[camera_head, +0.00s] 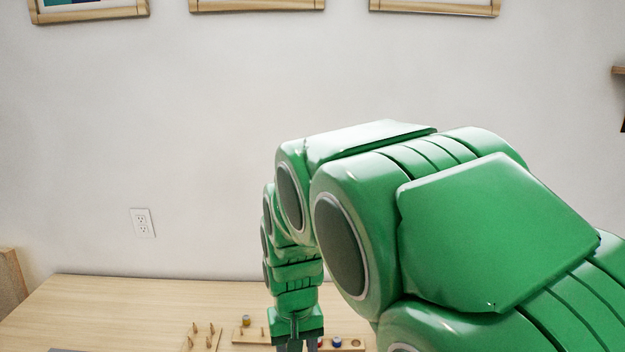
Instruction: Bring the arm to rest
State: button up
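My green arm reaches in from the right of the head view and bends down over the wooden table (90,308). My gripper (296,346) points down at the bottom edge of the picture, above the table. Only the upper part of its grey fingers shows and the tips are cut off, so I cannot tell whether it is open, shut or holding anything.
A wooden rack (250,335) with a spool (246,320) lies behind my gripper. A pegged board (201,338) is to its left. The table's left side is mostly clear. A white wall with an outlet (142,223) and frames (255,5) stands behind.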

jog(key=s+d+r+m, duration=0.1)
jog(key=s+d+r, duration=0.2)
jog(key=s+d, duration=0.6)
jog(key=s+d+r+m+g, duration=0.1)
jog(key=s+d+r, duration=0.3)
jog(key=s+d, duration=0.5)
jog(key=s, duration=0.4)
jog(key=shift+m, duration=0.4)
